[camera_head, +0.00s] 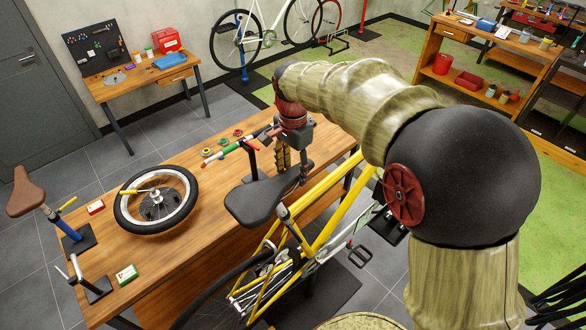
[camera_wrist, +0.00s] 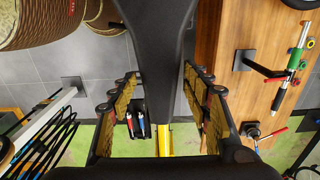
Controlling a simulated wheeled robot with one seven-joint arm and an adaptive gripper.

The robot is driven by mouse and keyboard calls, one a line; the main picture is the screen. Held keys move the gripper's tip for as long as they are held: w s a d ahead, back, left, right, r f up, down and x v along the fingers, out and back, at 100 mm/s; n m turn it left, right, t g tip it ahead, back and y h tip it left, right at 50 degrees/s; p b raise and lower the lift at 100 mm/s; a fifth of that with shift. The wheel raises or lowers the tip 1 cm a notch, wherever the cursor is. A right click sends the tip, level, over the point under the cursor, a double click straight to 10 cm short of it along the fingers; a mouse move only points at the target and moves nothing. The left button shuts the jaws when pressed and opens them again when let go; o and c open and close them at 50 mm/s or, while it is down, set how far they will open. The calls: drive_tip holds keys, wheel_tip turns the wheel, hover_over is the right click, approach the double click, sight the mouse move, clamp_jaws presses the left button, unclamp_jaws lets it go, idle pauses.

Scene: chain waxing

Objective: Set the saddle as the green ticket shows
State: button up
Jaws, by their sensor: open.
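The black saddle (camera_head: 258,203) sits on the yellow bike (camera_head: 325,215) beside the bench in the head view. My gripper (camera_head: 283,164) is above the saddle's narrower part, pointing down. In the wrist view the saddle (camera_wrist: 165,40) runs between the two fingers of my gripper (camera_wrist: 160,78). The fingers are spread, one on each side, with gaps visible beside the saddle. A green-and-white card (camera_head: 126,274) lies on the bench's near left. A small pale green tag (camera_head: 364,219) shows by the bike frame. I cannot read either, nor tell which is the ticket.
A brown saddle (camera_head: 26,192) stands on a post at the left. Grey floor is clear behind the bench.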

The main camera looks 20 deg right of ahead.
drive_tip(key=shift+c, duration=0.5)
drive_tip(key=c, duration=1.1)
clamp_jaws()
